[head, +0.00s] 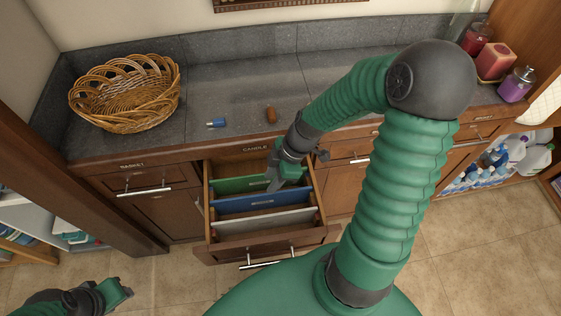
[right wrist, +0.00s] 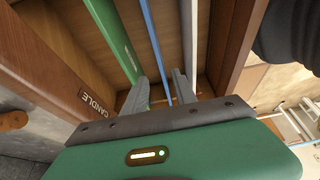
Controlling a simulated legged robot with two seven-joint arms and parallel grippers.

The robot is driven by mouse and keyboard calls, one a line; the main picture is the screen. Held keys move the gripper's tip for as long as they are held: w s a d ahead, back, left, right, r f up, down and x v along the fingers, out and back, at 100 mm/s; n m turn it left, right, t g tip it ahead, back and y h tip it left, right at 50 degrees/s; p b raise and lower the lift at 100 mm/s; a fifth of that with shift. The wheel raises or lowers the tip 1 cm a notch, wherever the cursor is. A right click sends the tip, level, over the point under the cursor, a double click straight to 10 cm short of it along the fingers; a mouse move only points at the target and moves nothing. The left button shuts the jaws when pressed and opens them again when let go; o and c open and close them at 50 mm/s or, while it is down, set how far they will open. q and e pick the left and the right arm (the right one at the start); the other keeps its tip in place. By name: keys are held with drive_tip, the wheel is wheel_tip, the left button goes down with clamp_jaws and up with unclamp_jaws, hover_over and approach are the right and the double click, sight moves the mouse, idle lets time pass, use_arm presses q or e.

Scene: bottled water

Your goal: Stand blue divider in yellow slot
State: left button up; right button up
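The blue divider (head: 252,201) spans the open drawer (head: 270,245) between the green divider (head: 238,184) and the white divider (head: 265,222). My right gripper (head: 279,180) reaches down into the drawer. In the right wrist view, its two fingers (right wrist: 160,92) are apart, with the thin top edge of the blue divider (right wrist: 152,40) running between them. Neither finger clearly touches it. A small orange-yellow strip (right wrist: 160,101) shows low between the fingers; I cannot tell whether it is the yellow slot. My left gripper (head: 119,291) is low at the left, away from the drawer; its opening is unclear.
A wicker basket (head: 127,94), a small blue item (head: 217,124) and a brown item (head: 270,115) are on the grey counter (head: 225,85). Candles and jars (head: 495,62) stand at the right. The wooden drawer walls are close around my right gripper.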

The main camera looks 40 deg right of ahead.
drive_tip(key=p+v, duration=0.1)
drive_tip(key=v, duration=0.7)
drive_tip(key=shift+p, duration=0.3)
drive_tip(key=shift+r, duration=0.1)
drive_tip(key=a+f+m+h, duration=0.1)
drive_tip(key=a+m+h, duration=0.2)
drive_tip(key=a+m, duration=0.7)
drive_tip(key=shift+s+f+m+h, duration=0.3)
drive_tip(key=shift+s+m+h, duration=0.15)
drive_tip(key=shift+m, duration=0.45)
drive_tip(key=shift+d, duration=0.1)
